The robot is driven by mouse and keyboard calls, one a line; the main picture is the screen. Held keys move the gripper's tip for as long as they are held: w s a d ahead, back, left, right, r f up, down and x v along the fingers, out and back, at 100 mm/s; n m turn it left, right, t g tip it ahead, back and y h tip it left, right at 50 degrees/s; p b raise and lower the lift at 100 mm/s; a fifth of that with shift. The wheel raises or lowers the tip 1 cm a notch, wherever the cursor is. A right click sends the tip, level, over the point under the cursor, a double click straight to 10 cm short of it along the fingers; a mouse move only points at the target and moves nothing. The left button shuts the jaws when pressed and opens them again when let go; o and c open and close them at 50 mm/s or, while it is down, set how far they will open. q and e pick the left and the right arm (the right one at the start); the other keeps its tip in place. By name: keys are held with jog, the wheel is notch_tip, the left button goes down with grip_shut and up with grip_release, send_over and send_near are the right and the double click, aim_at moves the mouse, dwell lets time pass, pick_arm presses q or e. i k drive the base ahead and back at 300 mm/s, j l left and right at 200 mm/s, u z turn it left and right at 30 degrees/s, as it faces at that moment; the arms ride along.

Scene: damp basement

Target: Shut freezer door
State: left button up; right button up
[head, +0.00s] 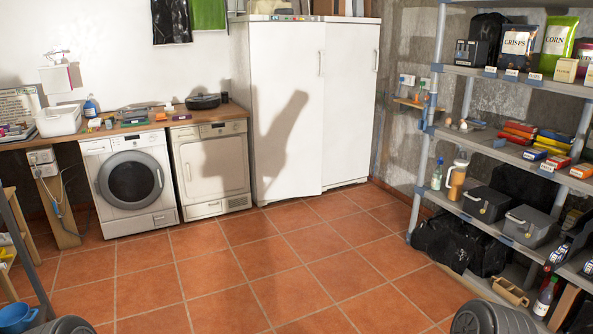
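Two tall white upright units stand side by side against the back wall, a left one (285,110) and a right one (350,105). Each has a vertical handle near its right edge. The left unit's front stands slightly forward of the right one along their shared edge. I cannot tell from here whether either door is a little ajar, or which unit is the freezer. No inside shows. A dark shadow falls across the left front. Neither of my grippers shows; only dark rounded parts, probably mine, appear at the bottom edge.
A washing machine (130,182) and a dryer (211,168) stand left of the units under a wooden counter (70,136). A loaded metal shelf (480,140) lines the right side, with a black bag (440,243) at its foot. The tiled floor (260,265) between is clear.

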aim_at(287, 61)
jog(key=i+z, duration=0.4)
jog(key=i, duration=1.9)
jog(key=i+u, duration=0.15)
jog(key=i, duration=0.4)
jog(key=i+l+u, duration=0.1)
jog(key=i, duration=0.4)
jog(key=i+l+u, duration=0.15)
jog(key=i, duration=0.4)
jog(key=i+l+u, duration=0.1)
jog(key=i+l, duration=0.15)
jog(key=i, duration=0.25)
jog(key=i+l+u, duration=0.15)
jog(key=i, duration=0.35)
jog(key=l, duration=0.1)
